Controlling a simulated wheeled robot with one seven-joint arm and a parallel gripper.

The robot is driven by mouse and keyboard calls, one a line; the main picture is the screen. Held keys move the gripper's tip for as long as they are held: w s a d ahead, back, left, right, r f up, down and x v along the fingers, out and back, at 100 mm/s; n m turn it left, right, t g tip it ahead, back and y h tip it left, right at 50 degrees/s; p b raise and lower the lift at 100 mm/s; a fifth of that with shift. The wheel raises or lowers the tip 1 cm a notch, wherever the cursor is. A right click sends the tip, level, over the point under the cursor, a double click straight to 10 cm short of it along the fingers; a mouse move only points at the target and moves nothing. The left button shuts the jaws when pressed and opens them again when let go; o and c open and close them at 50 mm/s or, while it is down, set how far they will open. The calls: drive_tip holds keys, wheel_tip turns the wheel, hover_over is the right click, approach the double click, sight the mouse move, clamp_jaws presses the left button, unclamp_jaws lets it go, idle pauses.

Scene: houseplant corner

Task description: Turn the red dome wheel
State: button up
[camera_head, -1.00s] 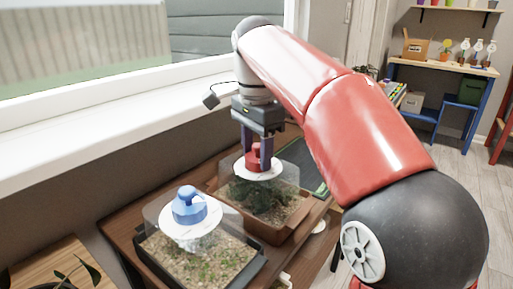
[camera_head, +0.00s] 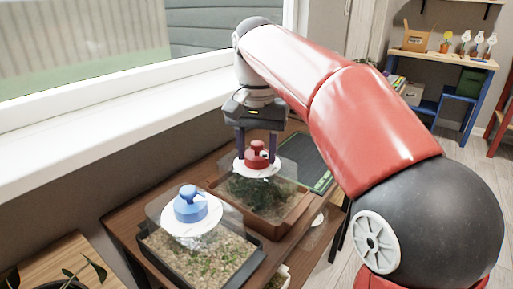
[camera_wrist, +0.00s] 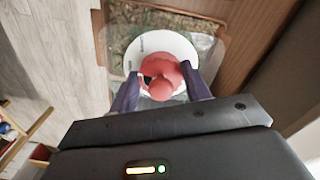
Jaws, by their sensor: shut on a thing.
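The red dome wheel (camera_head: 257,154) sits on a white disc on top of a clear dome over a brown planter tray (camera_head: 280,232). In the wrist view the red wheel (camera_wrist: 160,82) shows its knob toward the bottom, on the white disc (camera_wrist: 185,47). My gripper (camera_head: 257,158) comes down from above with one finger on each side of the red wheel, shut on it. The wrist view shows both fingers (camera_wrist: 163,85) against its left and right sides. The blue wheel (camera_head: 190,204) stands on its own dome over a dark tray (camera_head: 262,250), apart from my gripper.
A wooden table (camera_head: 130,213) carries both planters. A dark green-edged mat (camera_head: 308,160) lies behind the brown planter. A white windowsill (camera_head: 90,128) runs along the left. A leafy plant (camera_head: 85,272) stands front left. A shelf with pots is far right.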

drive_tip(key=shift+n, duration=0.4)
idle(0.3)
drive_tip(key=o, duration=1)
drive_tip(key=shift+r, duration=0.15)
drive_tip(key=shift+r, duration=3.75)
drive_tip(key=shift+t, duration=0.7)
drive_tip(key=s+d, duration=0.1)
drive_tip(key=s+d+f, duration=0.2)
drive_tip(key=d, duration=0.1)
drive_tip(key=shift+s, duration=0.35)
drive_tip(key=s+d+f+t, duration=0.1)
drive_tip(key=s+d+f, duration=0.2)
drive_tip(key=s+f, duration=0.2)
drive_tip(key=s+d+f+n+t, duration=0.1)
drive_tip(key=s+d+f, duration=0.2)
drive_tip(key=s+f, duration=0.2)
drive_tip(key=s+d+f+n+t, duration=0.1)
drive_tip(key=s+d+f, duration=0.3)
drive_tip(key=f, duration=0.6)
drive_tip(key=shift+s+d+f+t, duration=0.1)
drive_tip(key=shift+s+f+t, duration=0.1)
drive_tip(key=shift+s+t, duration=0.55)
